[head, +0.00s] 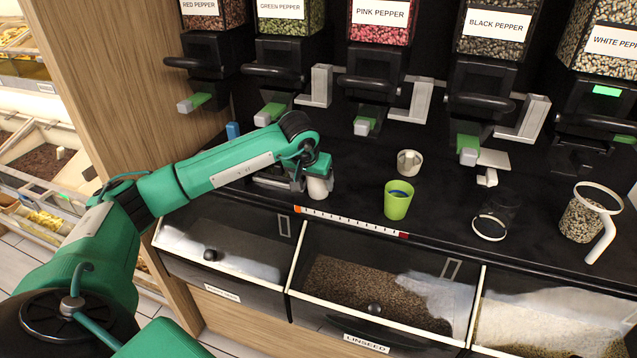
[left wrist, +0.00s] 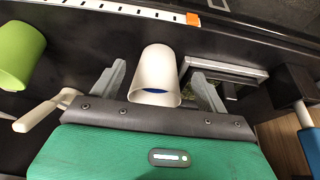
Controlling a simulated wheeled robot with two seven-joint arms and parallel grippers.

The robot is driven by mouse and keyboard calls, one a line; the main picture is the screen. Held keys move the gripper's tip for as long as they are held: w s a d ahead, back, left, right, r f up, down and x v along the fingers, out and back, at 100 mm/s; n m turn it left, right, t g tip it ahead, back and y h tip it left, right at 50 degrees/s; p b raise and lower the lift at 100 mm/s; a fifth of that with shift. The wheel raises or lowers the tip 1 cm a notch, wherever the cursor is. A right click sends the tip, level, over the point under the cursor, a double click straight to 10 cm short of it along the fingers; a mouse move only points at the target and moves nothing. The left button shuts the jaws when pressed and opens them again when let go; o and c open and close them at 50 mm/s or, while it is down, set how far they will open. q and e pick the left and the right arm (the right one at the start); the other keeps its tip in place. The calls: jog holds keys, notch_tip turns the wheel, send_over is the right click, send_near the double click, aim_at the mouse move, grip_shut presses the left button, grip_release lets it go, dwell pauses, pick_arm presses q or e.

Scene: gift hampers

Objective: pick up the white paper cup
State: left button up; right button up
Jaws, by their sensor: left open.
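The white paper cup (head: 319,188) stands on the black counter near its front edge, partly hidden by my left gripper (head: 310,184) in the head view. In the left wrist view the cup (left wrist: 153,70) lies between the two grey fingers of my left gripper (left wrist: 157,80). The fingers are open, one on each side, with a visible gap to the cup. Something blue shows inside its mouth. My right gripper is in neither view.
A green cup (head: 398,201) stands to the right, with a small pale cup (head: 409,162) behind it. A clear cup (head: 494,214) and a pepper-filled jug (head: 580,220) stand farther right. Dispensers line the back. A linseed bin (head: 372,292) is below the front edge.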

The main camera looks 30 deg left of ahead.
pick_arm(q)
jog(key=w, duration=0.4)
jog(key=shift+a+p, duration=0.35)
jog(key=shift+a, duration=0.05)
jog(key=shift+x, duration=1.2)
jog(key=shift+w+a+f, duration=0.1)
jog(key=shift+f, duration=0.25)
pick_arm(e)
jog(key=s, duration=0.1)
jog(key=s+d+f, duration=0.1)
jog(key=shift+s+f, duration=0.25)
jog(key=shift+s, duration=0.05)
pick_arm(q)
jog(key=c, duration=0.7)
